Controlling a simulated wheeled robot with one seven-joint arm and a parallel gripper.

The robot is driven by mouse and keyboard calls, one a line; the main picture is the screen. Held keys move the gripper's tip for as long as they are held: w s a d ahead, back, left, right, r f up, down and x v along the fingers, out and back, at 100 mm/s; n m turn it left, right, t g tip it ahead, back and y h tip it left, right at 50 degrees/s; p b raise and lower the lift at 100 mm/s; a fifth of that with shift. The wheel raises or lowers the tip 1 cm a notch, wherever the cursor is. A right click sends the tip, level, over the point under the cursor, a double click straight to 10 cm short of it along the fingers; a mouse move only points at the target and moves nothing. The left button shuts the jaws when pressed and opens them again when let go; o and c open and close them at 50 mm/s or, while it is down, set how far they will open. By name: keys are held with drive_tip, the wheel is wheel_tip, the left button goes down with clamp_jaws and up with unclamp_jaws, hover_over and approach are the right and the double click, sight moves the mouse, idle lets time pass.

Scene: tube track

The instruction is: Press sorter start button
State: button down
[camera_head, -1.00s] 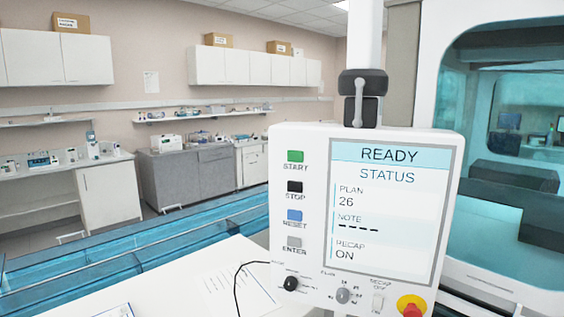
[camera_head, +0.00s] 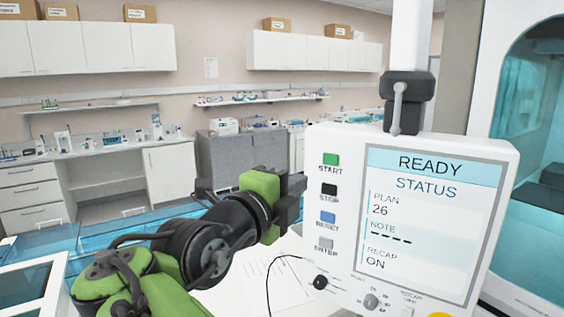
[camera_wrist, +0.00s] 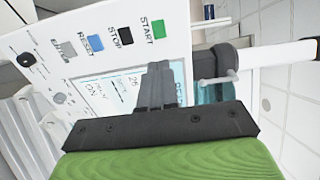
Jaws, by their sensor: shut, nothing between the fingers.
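The sorter's white control panel (camera_head: 345,150) stands at the right in the head view. Its green START button (camera_head: 330,159) is at the top of a column, above the black STOP button (camera_head: 329,190). The screen (camera_head: 420,215) reads READY, STATUS, PLAN 26, RECAP ON. My gripper (camera_head: 298,184) is to the left of the panel, apart from the START button in the picture. In the wrist view my gripper (camera_wrist: 159,75) is shut and empty, its fingertips in front of the screen. The START button (camera_wrist: 158,29) shows just above them, uncovered.
A blue RESET button (camera_head: 328,217) and grey ENTER button (camera_head: 325,243) sit lower on the panel, with knobs below. A grey mount (camera_head: 408,100) holds the panel on a white post. Papers (camera_head: 275,285) lie on the white table. A teal-windowed machine (camera_head: 540,130) stands at right.

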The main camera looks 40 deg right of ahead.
drive_tip(key=a, duration=0.1)
approach(330, 159)
drive_tip(key=x, duration=0.6)
drive_tip(key=shift+d+p, duration=0.1)
drive_tip(key=shift+p, duration=0.3)
drive_tip(key=shift+d, duration=0.35)
